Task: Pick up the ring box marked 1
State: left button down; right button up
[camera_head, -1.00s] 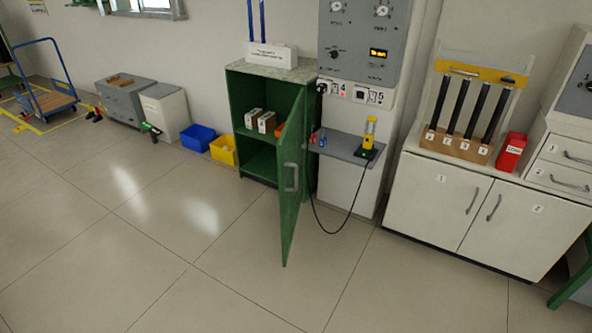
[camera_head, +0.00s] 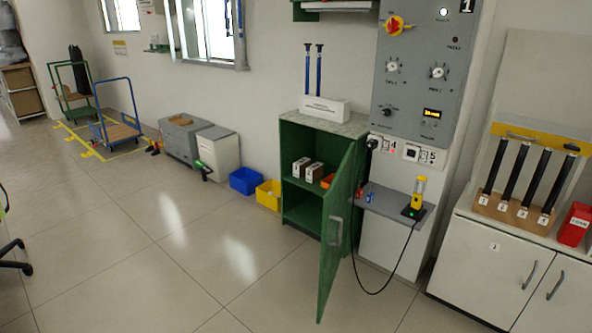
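Two small white-and-brown boxes stand side by side on the upper shelf of the open green cabinet (camera_head: 302,232): a left box (camera_head: 301,167) and a right box (camera_head: 314,173). They may be the ring boxes, but their marks are too small to read. An orange item (camera_head: 328,180) beside them is partly hidden by the green door (camera_head: 338,232). Neither of my grippers is in view.
The cabinet door stands open toward me. Right of it are a grey shelf (camera_head: 385,204) with a yellow device (camera_head: 419,194) and a hanging black cable. Blue (camera_head: 245,181) and yellow (camera_head: 268,195) bins stand left. The floor in front is clear.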

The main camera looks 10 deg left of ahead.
aim_at(298, 166)
jog(key=i+j+u, duration=0.35)
jog(key=i, duration=0.2)
jog(key=i+j+u, duration=0.3)
jog(key=i, duration=0.25)
jog(key=i+u, duration=0.35)
jog(key=i, duration=0.2)
jog(key=i+z, duration=0.1)
jog(key=i, duration=1.9)
jog(key=j, duration=0.1)
